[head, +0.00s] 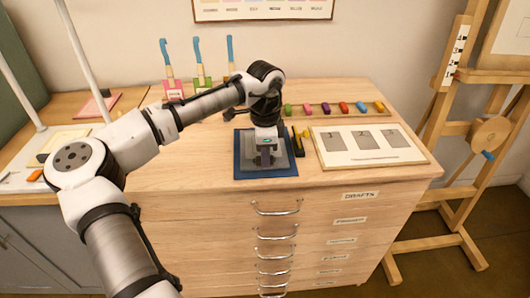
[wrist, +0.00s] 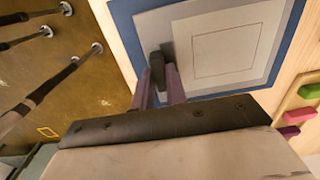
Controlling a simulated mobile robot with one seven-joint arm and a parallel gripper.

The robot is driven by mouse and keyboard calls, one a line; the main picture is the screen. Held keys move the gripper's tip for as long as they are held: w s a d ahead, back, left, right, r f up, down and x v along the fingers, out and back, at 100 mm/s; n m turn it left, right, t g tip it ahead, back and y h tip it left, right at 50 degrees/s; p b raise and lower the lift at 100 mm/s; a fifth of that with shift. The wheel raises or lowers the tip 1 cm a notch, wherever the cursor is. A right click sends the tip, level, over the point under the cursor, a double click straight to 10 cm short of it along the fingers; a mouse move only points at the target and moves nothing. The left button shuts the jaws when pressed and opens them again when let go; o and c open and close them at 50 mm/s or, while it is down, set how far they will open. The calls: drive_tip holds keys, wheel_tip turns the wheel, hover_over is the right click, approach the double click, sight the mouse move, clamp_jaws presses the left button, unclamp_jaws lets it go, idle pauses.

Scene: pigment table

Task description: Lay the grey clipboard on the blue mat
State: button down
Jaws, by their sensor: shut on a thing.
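The blue mat (head: 267,177) lies on the wooden cabinet top near its front edge. The grey clipboard (head: 287,161) is over the mat, with blue showing around it; it also shows in the wrist view (wrist: 152,25), bearing a lighter sheet with a square outline. My gripper (head: 265,158) points down over the mat. In the wrist view its purple fingers (wrist: 160,84) are shut on the clipboard at its dark clip (wrist: 157,66). The clipboard looks about flat; I cannot tell whether it rests fully on the mat. My gripper hides part of it.
A pale board with three grey squares (head: 325,160) stands close to the mat's right. A rack of coloured blocks (head: 350,109) lies behind it. Small dark and yellow items (head: 297,142) lie between mat and board. Blue-handled tools (head: 198,60) stand at the back. An easel (head: 455,150) is at right.

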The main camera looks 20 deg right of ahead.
drive_tip(key=c, duration=1.9)
unclamp_jaws()
drive_tip(key=shift+f, duration=0.15)
drive_tip(key=o, duration=0.5)
wheel_tip(320, 180, up, 12)
drive_tip(key=b, duration=0.1)
drive_tip(key=shift+r, duration=0.2)
